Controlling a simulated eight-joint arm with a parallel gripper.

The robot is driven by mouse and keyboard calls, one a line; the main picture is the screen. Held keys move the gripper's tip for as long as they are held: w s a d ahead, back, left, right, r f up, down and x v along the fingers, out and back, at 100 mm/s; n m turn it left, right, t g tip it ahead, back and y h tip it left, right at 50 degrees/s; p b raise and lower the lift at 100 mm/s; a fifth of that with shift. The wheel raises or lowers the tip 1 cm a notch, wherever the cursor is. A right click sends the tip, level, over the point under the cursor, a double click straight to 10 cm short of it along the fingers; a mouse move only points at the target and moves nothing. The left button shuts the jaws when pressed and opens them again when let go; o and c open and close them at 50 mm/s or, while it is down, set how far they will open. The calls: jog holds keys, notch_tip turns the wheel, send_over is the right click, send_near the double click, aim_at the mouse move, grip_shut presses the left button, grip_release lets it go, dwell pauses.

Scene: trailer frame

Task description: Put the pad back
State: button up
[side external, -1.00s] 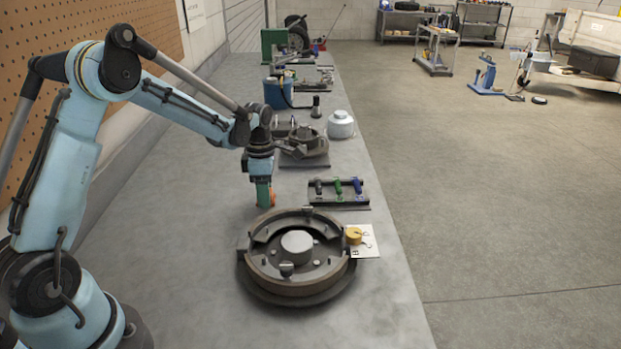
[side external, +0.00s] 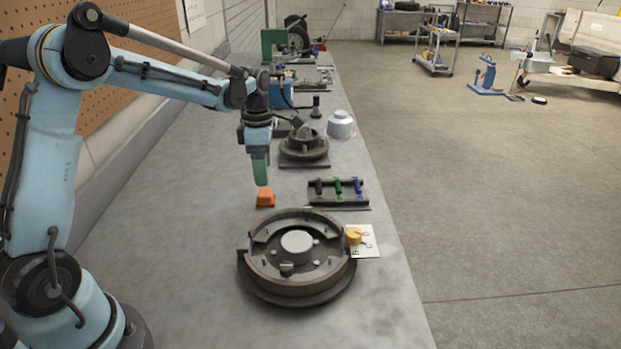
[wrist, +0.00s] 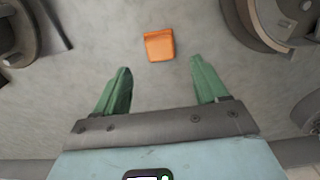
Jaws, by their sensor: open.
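An orange block (side external: 265,197), which may be the pad, rests on the grey bench just behind the brake drum assembly. It also shows in the wrist view (wrist: 159,45), beyond the fingertips. My gripper (side external: 261,183) has green fingers and hangs above the orange block, apart from it. In the wrist view my gripper (wrist: 160,75) is open, with nothing between its two fingers.
The round brake assembly (side external: 297,286) stands in front of the block. A rack (side external: 340,205) with black, green and blue handles is to the right. A card with a yellow disc (side external: 354,236) lies beside the assembly. The bench's left side (side external: 180,230) is clear.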

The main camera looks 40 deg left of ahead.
aim_at(265, 192)
jog(key=s+d+r+m+t, duration=0.3)
jog(key=s+d+r+m, duration=0.35)
jog(key=r+m, duration=0.4)
jog(key=s+d+f+m+t, duration=0.4)
jog(key=s+m, duration=0.4)
jog(key=m, duration=0.8)
jog(key=shift+s+d+f, duration=0.15)
jog(key=shift+s+d, duration=0.05)
jog(key=shift+d, duration=0.65)
jog(key=shift+m, duration=0.25)
jog(key=shift+c, duration=0.3)
